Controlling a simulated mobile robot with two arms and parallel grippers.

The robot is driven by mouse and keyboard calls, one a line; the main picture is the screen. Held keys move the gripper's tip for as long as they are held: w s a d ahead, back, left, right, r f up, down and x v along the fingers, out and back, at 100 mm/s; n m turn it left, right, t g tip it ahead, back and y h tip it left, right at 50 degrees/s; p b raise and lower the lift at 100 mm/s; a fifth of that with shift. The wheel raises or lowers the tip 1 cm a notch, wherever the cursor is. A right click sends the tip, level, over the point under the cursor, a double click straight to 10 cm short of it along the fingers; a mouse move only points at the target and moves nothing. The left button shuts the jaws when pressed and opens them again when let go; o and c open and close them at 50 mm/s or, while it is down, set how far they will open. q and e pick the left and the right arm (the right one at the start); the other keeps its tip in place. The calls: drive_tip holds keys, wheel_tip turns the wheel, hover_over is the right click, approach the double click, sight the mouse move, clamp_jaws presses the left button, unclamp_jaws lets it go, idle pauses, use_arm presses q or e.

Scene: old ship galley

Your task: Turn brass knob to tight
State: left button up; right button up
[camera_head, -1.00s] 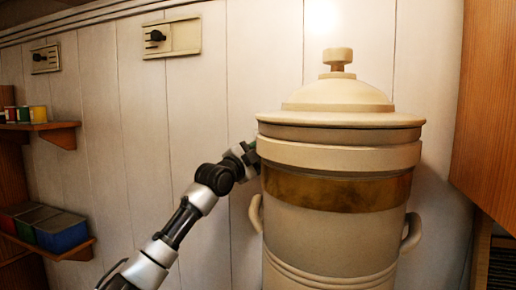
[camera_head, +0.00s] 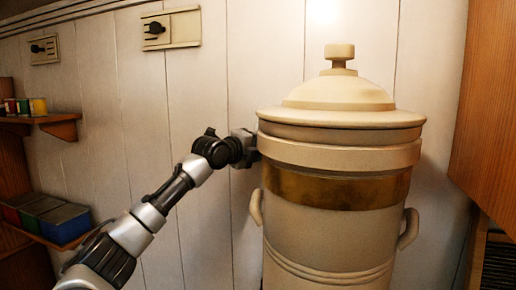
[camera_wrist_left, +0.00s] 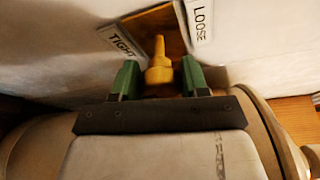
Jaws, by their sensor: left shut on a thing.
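The brass knob (camera_wrist_left: 159,62) shows in the left wrist view on a brown plate (camera_wrist_left: 158,26) on the pale wall. Its narrow end points up in the picture, between a TIGHT label (camera_wrist_left: 121,42) on the left and a LOOSE label (camera_wrist_left: 200,20) on the right. My left gripper (camera_wrist_left: 160,78) is shut on the knob, with one green finger on each side of it. In the head view my left arm reaches to the left side of the big crock, which hides the fingertips and the knob. My right gripper is not in view.
The large cream crock (camera_head: 335,233) with a lid (camera_head: 340,95) and a brass band stands close beside my left wrist. Two switch plates (camera_head: 185,28) (camera_head: 44,50) are on the wall. Shelves with boxes (camera_head: 62,222) are at the left. A wooden cabinet (camera_head: 492,120) is at the right.

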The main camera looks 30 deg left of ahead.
use_arm(q)
drive_tip(key=shift+f+m+g, duration=0.2)
drive_tip(key=shift+m+g, duration=0.1)
drive_tip(key=shift+m, duration=0.2)
drive_tip(key=o, duration=0.9)
drive_tip(key=shift+d, duration=0.1)
drive_tip(key=shift+r, duration=0.1)
drive_tip(key=b+v, duration=0.5)
drive_tip(key=v, duration=0.5)
drive_tip(key=shift+s+b, duration=0.35)
drive_tip(key=shift+s, duration=0.05)
